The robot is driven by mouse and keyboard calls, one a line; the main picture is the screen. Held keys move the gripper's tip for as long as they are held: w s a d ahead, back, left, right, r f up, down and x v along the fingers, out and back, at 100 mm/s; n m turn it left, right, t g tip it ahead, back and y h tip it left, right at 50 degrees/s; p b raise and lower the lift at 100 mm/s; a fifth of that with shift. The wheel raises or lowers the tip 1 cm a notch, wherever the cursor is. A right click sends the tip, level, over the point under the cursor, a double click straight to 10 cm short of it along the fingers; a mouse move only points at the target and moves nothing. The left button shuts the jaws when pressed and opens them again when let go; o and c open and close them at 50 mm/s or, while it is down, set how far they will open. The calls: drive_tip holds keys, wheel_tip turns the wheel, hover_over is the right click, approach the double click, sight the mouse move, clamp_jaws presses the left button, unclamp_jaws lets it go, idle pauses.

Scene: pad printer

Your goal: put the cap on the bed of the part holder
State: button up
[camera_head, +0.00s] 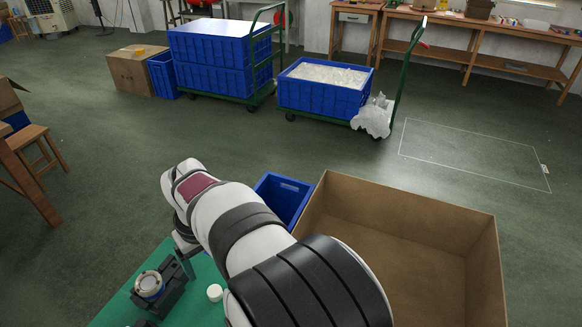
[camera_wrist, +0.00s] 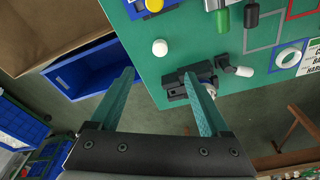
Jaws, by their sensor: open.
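A small white round cap (camera_head: 215,292) lies on the green table top, right of a dark block-shaped fixture (camera_head: 176,292). The cap (camera_wrist: 160,47) also shows in the wrist view, just beyond the gap between my fingertips. The fixture (camera_wrist: 174,91), which looks like the part holder, carries a pale round piece (camera_head: 149,284); in the wrist view my right finger covers part of it, so its bed is not clear. My gripper (camera_wrist: 160,74) is open, with nothing between its fingers, above the table edge. In the head view my arm mostly hides it.
A blue bin (camera_head: 284,197) and a large open cardboard box (camera_head: 400,215) stand beside the table. Around the fixture in the wrist view are a white-ended cylinder (camera_wrist: 244,71), a green-bodied item (camera_wrist: 222,20) and a white ring (camera_wrist: 288,57).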

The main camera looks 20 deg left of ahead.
drive_tip(key=a+f, duration=0.1)
drive_tip(key=f, duration=0.4)
drive_tip(key=w+a+f, duration=0.1)
drive_tip(key=f, duration=0.4)
drive_tip(key=a+f, duration=0.1)
drive_tip(key=f, duration=0.5)
drive_tip(key=shift+w, duration=0.15)
clamp_jaws()
drive_tip(key=shift+r, duration=0.1)
